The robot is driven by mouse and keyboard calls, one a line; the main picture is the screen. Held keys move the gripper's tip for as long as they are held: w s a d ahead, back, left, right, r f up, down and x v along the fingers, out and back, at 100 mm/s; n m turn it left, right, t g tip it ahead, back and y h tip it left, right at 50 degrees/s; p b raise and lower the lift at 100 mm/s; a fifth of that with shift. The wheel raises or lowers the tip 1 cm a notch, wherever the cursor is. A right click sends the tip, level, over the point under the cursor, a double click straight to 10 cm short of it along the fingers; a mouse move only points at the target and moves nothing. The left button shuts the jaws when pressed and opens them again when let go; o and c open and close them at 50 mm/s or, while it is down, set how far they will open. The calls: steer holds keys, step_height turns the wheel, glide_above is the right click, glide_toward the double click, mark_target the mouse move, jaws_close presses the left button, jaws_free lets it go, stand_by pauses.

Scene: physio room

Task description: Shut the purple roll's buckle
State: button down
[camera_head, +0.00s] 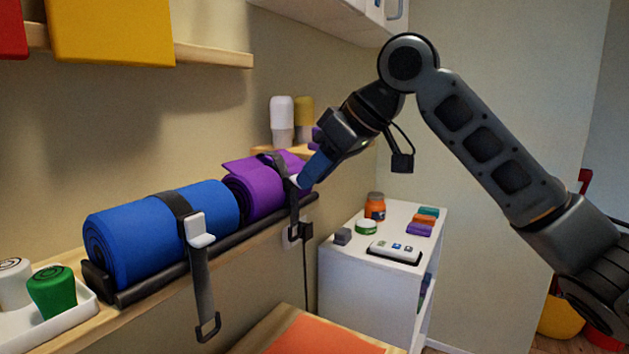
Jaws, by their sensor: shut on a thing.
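The purple roll (258,190) lies on the wall shelf behind a dark rail, right of the blue roll. A dark strap (293,212) runs over it and hangs down its front. The roll's buckle (293,181) shows as a small pale piece at the strap's front, partly hidden by my gripper. My gripper (303,182) reaches in from the upper right, its blue fingers at the buckle. It is shut on the buckle. Whether the buckle's lever is raised or flat is hard to tell.
The blue roll (160,238) has its own strap with a white buckle (198,230) and a hanging hook end. Bottles (282,120) stand behind the purple roll. A white cabinet (345,280) with small items stands below right. A socket with a cord (304,232) is under the shelf.

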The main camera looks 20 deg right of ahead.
mark_target(292, 190)
step_height(292, 190, down, 4)
steer(key=t+y+b, duration=0.4)
steer(key=t+b, duration=0.2)
steer(key=b, duration=0.3)
steer(key=t+y+b, duration=0.1)
steer(key=b, duration=0.1)
steer(key=f+t+y+b, duration=0.1)
steer(key=b, duration=0.2)
steer(key=shift+w+a, duration=0.2)
steer(key=t+y+b, duration=0.1)
steer(key=t+b, duration=0.1)
steer(key=b, duration=0.1)
steer(key=shift+w+a, duration=0.1)
steer(key=shift+w, duration=0.05)
steer(key=shift+r, duration=0.1)
steer(key=c, duration=0.9)
jaws_free()
steer(key=shift+v, duration=3.85)
